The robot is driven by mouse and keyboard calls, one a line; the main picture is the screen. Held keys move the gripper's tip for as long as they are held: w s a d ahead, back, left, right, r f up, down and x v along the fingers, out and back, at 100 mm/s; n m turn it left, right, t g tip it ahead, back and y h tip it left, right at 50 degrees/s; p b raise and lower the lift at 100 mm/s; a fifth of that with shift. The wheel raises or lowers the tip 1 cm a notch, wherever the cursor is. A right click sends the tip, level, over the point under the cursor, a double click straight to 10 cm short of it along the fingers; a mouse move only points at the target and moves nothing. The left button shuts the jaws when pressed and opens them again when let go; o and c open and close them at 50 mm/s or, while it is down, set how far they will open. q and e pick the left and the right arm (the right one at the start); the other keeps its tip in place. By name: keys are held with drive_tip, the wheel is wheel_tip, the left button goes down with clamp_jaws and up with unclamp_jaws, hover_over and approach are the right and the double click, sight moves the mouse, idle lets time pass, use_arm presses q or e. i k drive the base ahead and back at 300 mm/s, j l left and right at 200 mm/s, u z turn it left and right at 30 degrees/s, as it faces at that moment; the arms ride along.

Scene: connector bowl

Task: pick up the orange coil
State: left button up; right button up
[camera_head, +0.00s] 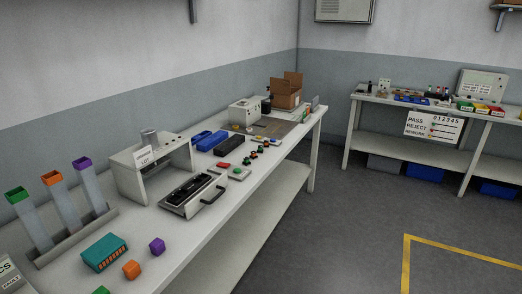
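A small orange block-like piece (131,269), the likely orange coil, lies on the white workbench (190,272) at the lower left of the head view. It is too small to make out any windings. A similar purple piece (157,246) lies just behind it to the right. A green piece (102,291) is cut off by the bottom edge. A teal block (104,252) with an orange-marked front stands to the left of the orange piece. Neither of my grippers is in view.
Tilted clear tubes with green, orange (54,178) and purple tops stand in a grey rack (76,238) at left. A white press-like fixture (150,168) and a black-topped tray (193,191) with a handle stand farther along. Bench front near the orange piece is clear.

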sight(253, 155)
drive_tip(key=u, duration=0.45)
drive_tip(key=i+l+u, duration=0.15)
drive_tip(key=l+u, duration=0.2)
drive_tip(key=i+l+u, duration=0.15)
drive_tip(key=u, duration=0.2)
drive_tip(key=l+u, duration=0.3)
drive_tip(key=l, duration=0.15)
drive_tip(key=i, duration=0.05)
